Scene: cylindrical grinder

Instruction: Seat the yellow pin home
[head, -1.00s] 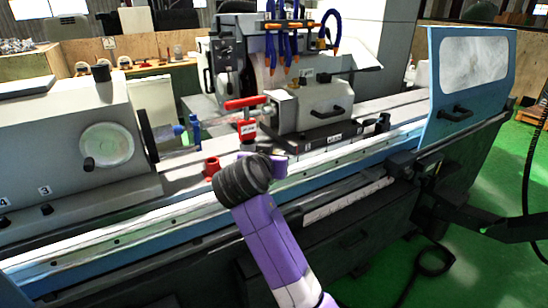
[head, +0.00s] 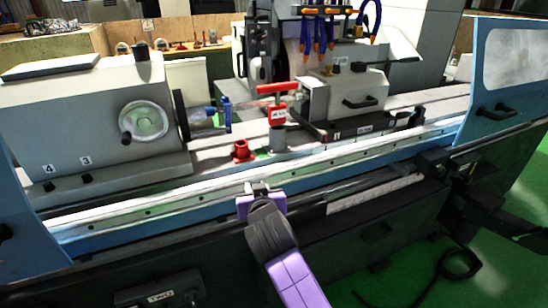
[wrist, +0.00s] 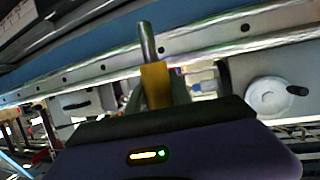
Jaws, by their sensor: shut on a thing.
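The yellow pin (wrist: 155,84) shows in the wrist view, with a yellow body and a bare grey metal shank (wrist: 147,42) pointing away from my palm. My gripper (wrist: 156,92) is shut on its yellow part. In the head view my gripper (head: 260,188) is in front of the machine's long front rail, below and slightly right of a red collar. The pin cannot be made out there. The pin's seat cannot be identified for certain in either view.
The red collar (head: 242,151) stands on the machine bed beside a red-handled clamp (head: 277,114). A headstock with a handwheel (head: 143,119) is at left, a grey block (head: 345,94) at right. A blue guard (head: 505,70) rises at far right.

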